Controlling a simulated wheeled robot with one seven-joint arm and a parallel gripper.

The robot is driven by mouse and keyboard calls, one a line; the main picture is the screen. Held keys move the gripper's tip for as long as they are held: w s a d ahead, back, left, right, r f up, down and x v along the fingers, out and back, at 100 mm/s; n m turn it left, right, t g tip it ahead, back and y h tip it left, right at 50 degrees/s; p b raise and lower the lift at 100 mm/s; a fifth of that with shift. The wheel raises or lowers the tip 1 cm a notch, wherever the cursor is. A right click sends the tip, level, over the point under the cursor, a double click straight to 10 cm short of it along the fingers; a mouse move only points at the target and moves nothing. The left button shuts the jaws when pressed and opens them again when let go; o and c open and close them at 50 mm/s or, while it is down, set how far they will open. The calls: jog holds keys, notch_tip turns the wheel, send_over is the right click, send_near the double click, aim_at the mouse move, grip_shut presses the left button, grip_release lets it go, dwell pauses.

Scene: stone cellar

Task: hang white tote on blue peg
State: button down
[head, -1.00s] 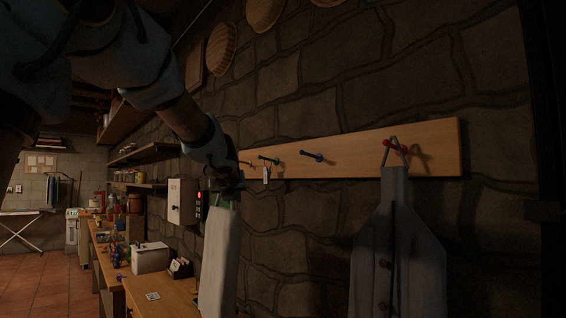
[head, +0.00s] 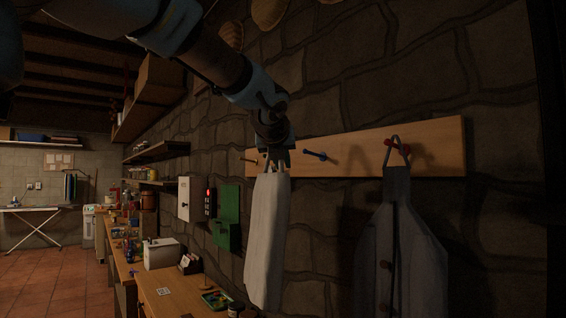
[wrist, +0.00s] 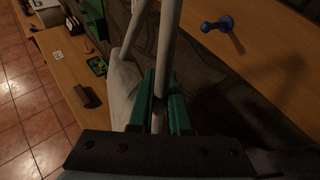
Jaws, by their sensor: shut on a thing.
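My gripper (head: 274,160) is shut on the handles of the white tote (head: 267,235), which hangs below it in front of the stone wall. In the wrist view the green fingers (wrist: 160,115) hold the pale handle strap, and the tote's body (wrist: 122,90) shows behind. The blue peg (head: 318,155) is on the wooden rail, a little to the right of my gripper, and is bare. It also shows in the wrist view (wrist: 218,24) at upper right, apart from the tote. My gripper hides part of the rail.
A grey garment (head: 395,235) hangs from the red peg (head: 396,146) at right. Another peg (head: 249,160) is left of my gripper. A green box (head: 226,215) is on the wall behind the tote. A cluttered wooden bench (head: 175,297) runs along the wall at lower left.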

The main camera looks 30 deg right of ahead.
jog(key=shift+a+y+b, duration=0.1)
jog(key=shift+y+b, duration=0.2)
jog(key=shift+b, duration=0.45)
jog(key=w+d+f, duration=0.1)
jog(key=d+f, duration=0.1)
jog(key=d, duration=0.4)
jog(key=w+d+f, duration=0.1)
jog(key=d+f, duration=0.2)
jog(key=d, duration=0.3)
jog(key=shift+w+d+b, duration=0.15)
jog(key=shift+w+b, duration=0.1)
jog(key=shift+b, duration=0.05)
dwell(0.6)
dwell(0.6)
jog(key=c, duration=0.8)
grip_release()
jog(key=shift+f, duration=0.1)
jog(key=shift+s, duration=0.15)
